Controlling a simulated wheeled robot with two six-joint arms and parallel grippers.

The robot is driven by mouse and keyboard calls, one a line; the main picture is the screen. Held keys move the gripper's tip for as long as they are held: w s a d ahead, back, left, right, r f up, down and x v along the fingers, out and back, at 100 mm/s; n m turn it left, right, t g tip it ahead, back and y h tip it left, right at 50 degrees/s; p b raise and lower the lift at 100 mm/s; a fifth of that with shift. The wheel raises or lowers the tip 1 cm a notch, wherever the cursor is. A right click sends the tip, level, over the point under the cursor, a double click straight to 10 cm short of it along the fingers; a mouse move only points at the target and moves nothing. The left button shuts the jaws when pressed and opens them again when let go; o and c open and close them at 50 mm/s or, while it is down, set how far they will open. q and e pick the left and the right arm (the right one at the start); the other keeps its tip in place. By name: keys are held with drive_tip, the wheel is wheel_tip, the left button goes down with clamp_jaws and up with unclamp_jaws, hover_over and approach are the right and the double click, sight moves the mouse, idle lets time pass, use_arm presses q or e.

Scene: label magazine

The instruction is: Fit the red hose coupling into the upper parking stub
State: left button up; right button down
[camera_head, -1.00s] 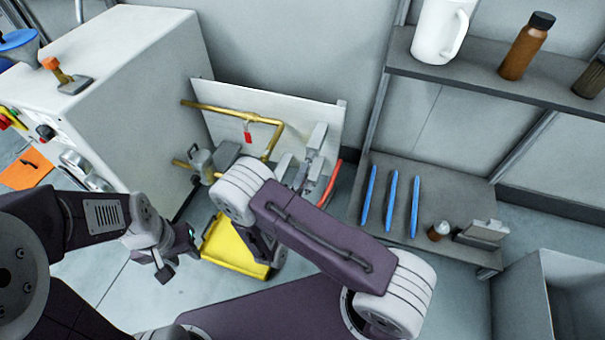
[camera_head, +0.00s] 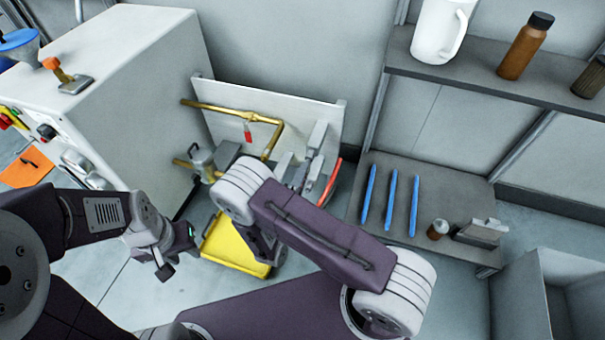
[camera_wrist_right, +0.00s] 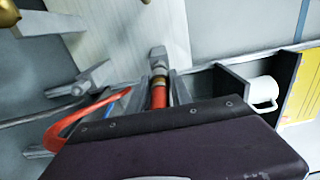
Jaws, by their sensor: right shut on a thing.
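The red hose coupling (camera_wrist_right: 159,92) shows in the right wrist view as a red cylinder with a brass-coloured band. My right gripper (camera_wrist_right: 160,98) is shut on it, with a grey finger on each side. A grey parking stub (camera_wrist_right: 158,57) is straight beyond the coupling, in line with it. I cannot tell whether they touch. Another grey fitting (camera_wrist_right: 93,80) is to the left. In the head view, grey stubs (camera_head: 318,134) show on the white panel (camera_head: 238,95), while my right arm hides the right gripper and coupling. My left gripper (camera_head: 178,256) is open and empty, low at left.
A red hose (camera_wrist_right: 72,118) curves left of the coupling. Brass pipe (camera_head: 230,113) with a red tag runs along the panel, beside a white cabinet (camera_head: 150,90). A yellow bin (camera_head: 228,248) stands below. Shelves (camera_head: 450,180) at right hold blue rods and containers.

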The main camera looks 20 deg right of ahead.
drive_tip(key=shift+p, duration=0.3)
drive_tip(key=shift+x, duration=1.25)
drive_tip(key=c, duration=1.1)
unclamp_jaws()
